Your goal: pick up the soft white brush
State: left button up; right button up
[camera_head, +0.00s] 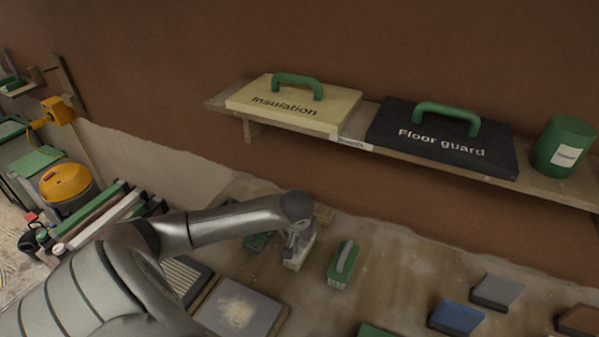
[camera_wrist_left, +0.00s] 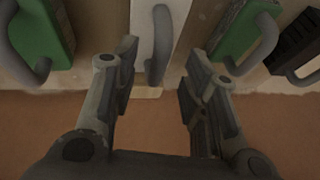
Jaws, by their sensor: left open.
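The white brush (camera_head: 297,262) stands on the wooden bench in the head view, partly hidden by my left gripper (camera_head: 300,240). In the left wrist view the white brush (camera_wrist_left: 143,28) has a pale body and a grey loop handle. My open left gripper (camera_wrist_left: 160,62) has one finger on each side of its handle, with gaps left and right. I cannot tell how far the fingertips are above the brush. My right gripper is not in view.
A green brush (camera_head: 343,265) stands just right of the white one, another green brush (camera_head: 256,241) just left. A dark handled block (camera_wrist_left: 297,45) lies beyond in the wrist view. A shelf (camera_head: 360,138) overhangs behind. Blue (camera_head: 456,317) and grey (camera_head: 497,291) blocks lie right.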

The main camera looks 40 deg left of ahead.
aim_at(299, 243)
pick_arm(q)
jog(key=shift+p+x, duration=0.3)
jog(key=shift+x, duration=1.65)
grip_shut()
